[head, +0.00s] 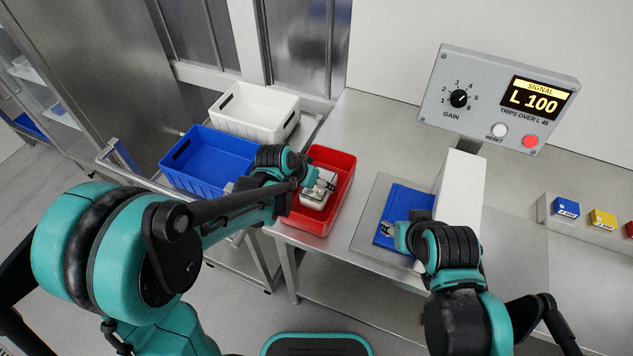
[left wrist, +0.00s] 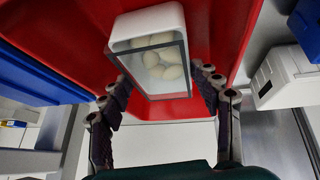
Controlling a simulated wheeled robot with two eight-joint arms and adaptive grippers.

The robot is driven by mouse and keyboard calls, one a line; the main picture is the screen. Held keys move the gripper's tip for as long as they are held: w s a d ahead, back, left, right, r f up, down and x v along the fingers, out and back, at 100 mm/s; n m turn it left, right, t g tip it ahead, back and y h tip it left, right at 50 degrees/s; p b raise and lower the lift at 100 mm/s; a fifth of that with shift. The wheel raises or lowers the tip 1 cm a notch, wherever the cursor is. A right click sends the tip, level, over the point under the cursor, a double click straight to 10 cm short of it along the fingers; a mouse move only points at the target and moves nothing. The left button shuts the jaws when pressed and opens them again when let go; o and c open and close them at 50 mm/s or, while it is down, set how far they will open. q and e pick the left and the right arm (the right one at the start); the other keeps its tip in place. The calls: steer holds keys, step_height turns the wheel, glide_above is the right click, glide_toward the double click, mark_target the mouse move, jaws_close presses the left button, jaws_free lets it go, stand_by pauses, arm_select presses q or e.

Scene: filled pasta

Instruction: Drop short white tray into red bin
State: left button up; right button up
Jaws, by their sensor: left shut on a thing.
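A short white tray (head: 313,201) with a clear film lid is in my left gripper (head: 322,186), at the red bin (head: 343,183). In the left wrist view the tray (left wrist: 148,20) shows several pale pieces under its lid. The left fingers (left wrist: 160,78) are on either side of it, with the red bin (left wrist: 50,22) behind. I cannot tell whether the tray touches the bin floor. My right gripper (head: 388,229) is low over a blue flat piece at the right; its jaw opening is too small to read.
A blue bin (head: 205,140) and a white bin (head: 285,122) stand left of and behind the red bin. The blue flat piece (head: 412,197) lies beside a white block (head: 462,180). Small coloured boxes (head: 565,207) sit at the right.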

arm_select(q)
steer(key=o, duration=1.9)
steer(key=shift+o, duration=1)
steer(key=shift+r, duration=0.1)
steer(key=shift+p+v, duration=2.55)
steer(key=shift+v, duration=0.9)
